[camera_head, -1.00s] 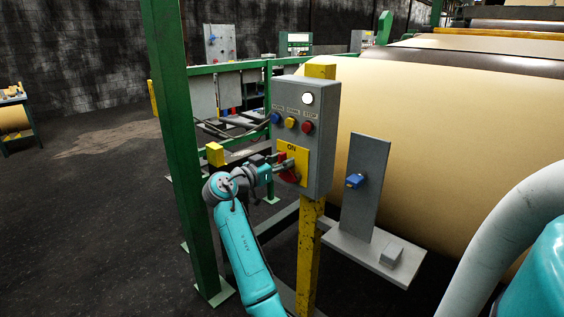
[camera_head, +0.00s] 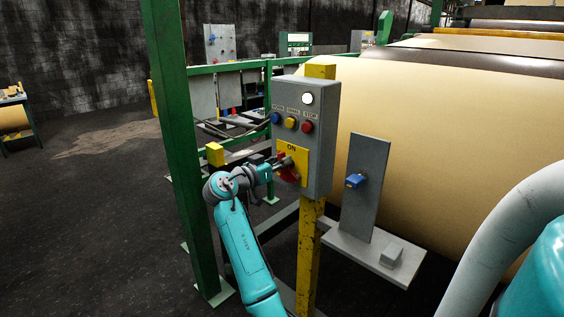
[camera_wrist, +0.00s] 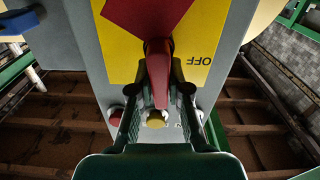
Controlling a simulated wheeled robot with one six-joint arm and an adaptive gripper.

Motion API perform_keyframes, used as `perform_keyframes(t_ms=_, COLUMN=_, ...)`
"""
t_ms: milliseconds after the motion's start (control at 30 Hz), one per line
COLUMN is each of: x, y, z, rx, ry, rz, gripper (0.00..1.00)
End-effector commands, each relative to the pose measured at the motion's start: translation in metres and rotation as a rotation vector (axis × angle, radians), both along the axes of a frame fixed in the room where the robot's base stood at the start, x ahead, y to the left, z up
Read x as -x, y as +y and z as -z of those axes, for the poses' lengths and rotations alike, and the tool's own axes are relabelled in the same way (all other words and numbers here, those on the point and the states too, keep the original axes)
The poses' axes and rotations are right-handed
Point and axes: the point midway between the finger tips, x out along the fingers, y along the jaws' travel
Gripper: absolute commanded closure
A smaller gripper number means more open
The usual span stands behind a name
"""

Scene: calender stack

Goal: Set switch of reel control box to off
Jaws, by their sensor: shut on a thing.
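The reel control box (camera_head: 318,150) is a grey box on a yellow post. Its yellow plate (camera_head: 299,151) reads ON at the top, above a red rotary switch (camera_head: 289,174). My gripper (camera_head: 283,164) reaches the switch from the left. In the wrist view, my gripper (camera_wrist: 158,88) has its two dark fingers on either side of the red switch handle (camera_wrist: 157,72), shut on it. The word OFF shows beside the handle on the yellow plate (camera_wrist: 195,62), upside down in that view. The fingers and wrist hide part of the switch in the head view.
Blue, yellow and red buttons (camera_head: 307,127) and a lit white lamp (camera_head: 308,99) are above the plate. A green post (camera_head: 180,140) stands left of my arm. A large tan roll (camera_head: 450,160) is behind the box. A grey bracket (camera_head: 365,190) is at right.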

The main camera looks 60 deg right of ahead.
Motion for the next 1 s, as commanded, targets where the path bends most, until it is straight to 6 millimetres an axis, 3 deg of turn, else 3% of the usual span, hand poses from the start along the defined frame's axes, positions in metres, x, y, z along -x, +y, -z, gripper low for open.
perform_keyframes(t_ms=1000, x=-0.018, y=-0.004, z=0.011, rx=-0.214, ry=0.893, rz=-0.001, gripper=1.00)
